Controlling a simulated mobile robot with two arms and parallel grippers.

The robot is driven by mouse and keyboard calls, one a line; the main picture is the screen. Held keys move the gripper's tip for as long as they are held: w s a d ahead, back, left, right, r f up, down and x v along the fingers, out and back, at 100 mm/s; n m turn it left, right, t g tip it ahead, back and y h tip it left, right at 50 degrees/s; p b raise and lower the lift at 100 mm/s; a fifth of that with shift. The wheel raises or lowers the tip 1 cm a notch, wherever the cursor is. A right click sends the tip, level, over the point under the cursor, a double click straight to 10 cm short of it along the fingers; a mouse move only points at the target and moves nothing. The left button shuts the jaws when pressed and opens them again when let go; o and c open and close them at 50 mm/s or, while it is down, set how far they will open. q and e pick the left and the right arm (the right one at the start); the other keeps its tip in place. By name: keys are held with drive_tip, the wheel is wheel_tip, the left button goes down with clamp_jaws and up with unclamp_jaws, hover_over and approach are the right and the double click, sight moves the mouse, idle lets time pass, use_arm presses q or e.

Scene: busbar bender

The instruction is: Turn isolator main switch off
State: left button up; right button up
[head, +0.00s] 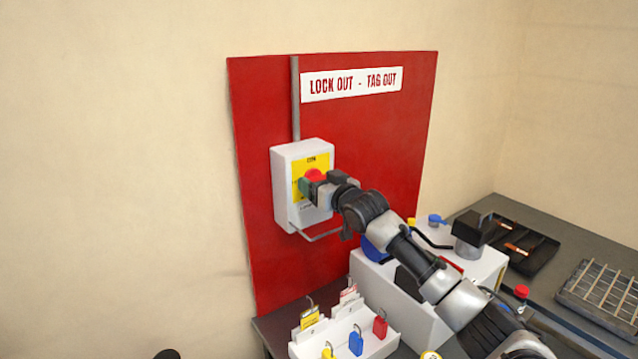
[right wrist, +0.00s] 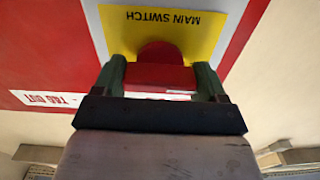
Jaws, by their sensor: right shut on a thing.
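The isolator (head: 287,196) is a light grey box with a yellow plate, fixed to the red lock out board. Its red main switch knob (head: 314,175) sits at the middle of the yellow plate. My right gripper (head: 311,181) is at the front of the box with its fingers around the knob. In the right wrist view the two green fingers (right wrist: 160,80) are on either side of the red switch handle (right wrist: 160,60), shut on it. The yellow plate (right wrist: 205,22) there reads "MAIN SWITCH", upside down. The knob's exact position marking is hidden. My left gripper is not in view.
A red board (head: 375,130) with a "LOCK OUT - TAG OUT" sign (head: 351,83) stands behind. Below are a white tray (head: 375,347) with padlocks and tags, and a white box (head: 487,270). A black tray (head: 527,252) and a metal grid (head: 602,292) lie on the right bench.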

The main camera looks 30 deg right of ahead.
drive_tip(key=shift+f+n, duration=0.1)
drive_tip(key=shift+n, duration=0.2)
drive_tip(key=o, duration=0.9)
drive_tip(key=shift+s+d+b, duration=0.25)
drive_tip(key=shift+s+b, duration=0.45)
drive_tip(key=shift+s, duration=1.1)
drive_tip(key=shift+s+d+b, duration=0.25)
drive_tip(key=shift+s+b, duration=0.4)
drive_tip(key=shift+s, duration=1.1)
drive_tip(key=shift+s+d+b, duration=0.25)
drive_tip(key=shift+s+b, duration=0.45)
drive_tip(key=shift+s, duration=1.1)
